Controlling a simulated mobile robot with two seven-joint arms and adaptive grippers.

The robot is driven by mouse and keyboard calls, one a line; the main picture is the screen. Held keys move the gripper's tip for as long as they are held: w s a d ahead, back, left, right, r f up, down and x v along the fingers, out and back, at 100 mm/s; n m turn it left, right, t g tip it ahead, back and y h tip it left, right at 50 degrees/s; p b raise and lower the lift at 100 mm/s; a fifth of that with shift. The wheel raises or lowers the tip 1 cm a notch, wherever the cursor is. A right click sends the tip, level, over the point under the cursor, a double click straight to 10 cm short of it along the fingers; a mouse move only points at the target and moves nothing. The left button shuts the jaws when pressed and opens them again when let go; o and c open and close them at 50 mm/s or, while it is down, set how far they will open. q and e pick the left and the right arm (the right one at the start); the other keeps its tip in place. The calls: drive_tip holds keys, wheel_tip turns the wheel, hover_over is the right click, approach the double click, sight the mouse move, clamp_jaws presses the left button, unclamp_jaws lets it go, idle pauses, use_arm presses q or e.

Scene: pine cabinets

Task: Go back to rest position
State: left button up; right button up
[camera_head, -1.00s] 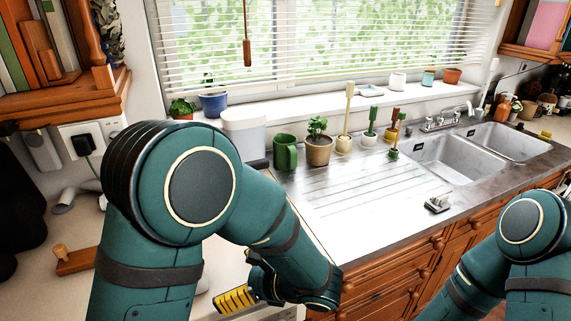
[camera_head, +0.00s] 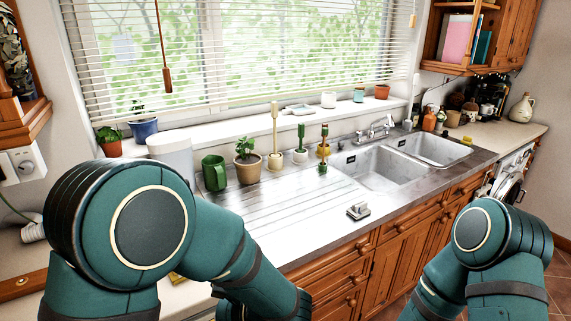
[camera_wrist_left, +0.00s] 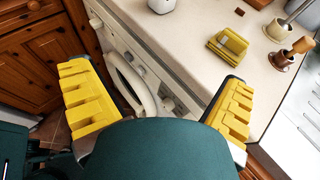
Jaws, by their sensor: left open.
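My left gripper (camera_wrist_left: 155,88) shows in the left wrist view with its two yellow fingers wide apart. Nothing is between them. It hangs in front of a white appliance (camera_wrist_left: 130,75) under the counter edge. In the head view my left arm fills the lower left, and its gripper is out of sight. My right arm shows at the lower right of the head view. Its gripper is outside the picture.
The countertop (camera_wrist_left: 200,25) holds a yellow sponge-like block (camera_wrist_left: 228,45). A green mug (camera_head: 214,172) and potted plant (camera_head: 247,163) stand beside the draining board (camera_head: 290,205). A small metal object (camera_head: 358,211) lies near its front edge. Cabinets (camera_head: 395,265) are below.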

use_arm(q)
drive_tip(key=s+d+f+n+g+h, duration=0.35)
drive_tip(key=s+f+h, duration=0.25)
drive_tip(key=f, duration=0.3)
drive_tip(key=s+d+f+n+g+h, duration=0.2)
drive_tip(key=s+f+n+g+h, duration=0.25)
drive_tip(key=s+f, duration=0.35)
drive_tip(key=w+d+f+n+t+h, duration=0.1)
drive_tip(key=w+f+n+t+h, duration=0.5)
drive_tip(key=n, duration=0.8)
drive_tip(key=shift+d+f+t+h, duration=0.15)
drive_tip(key=shift+f+t+h, duration=0.2)
drive_tip(key=shift+f, duration=0.25)
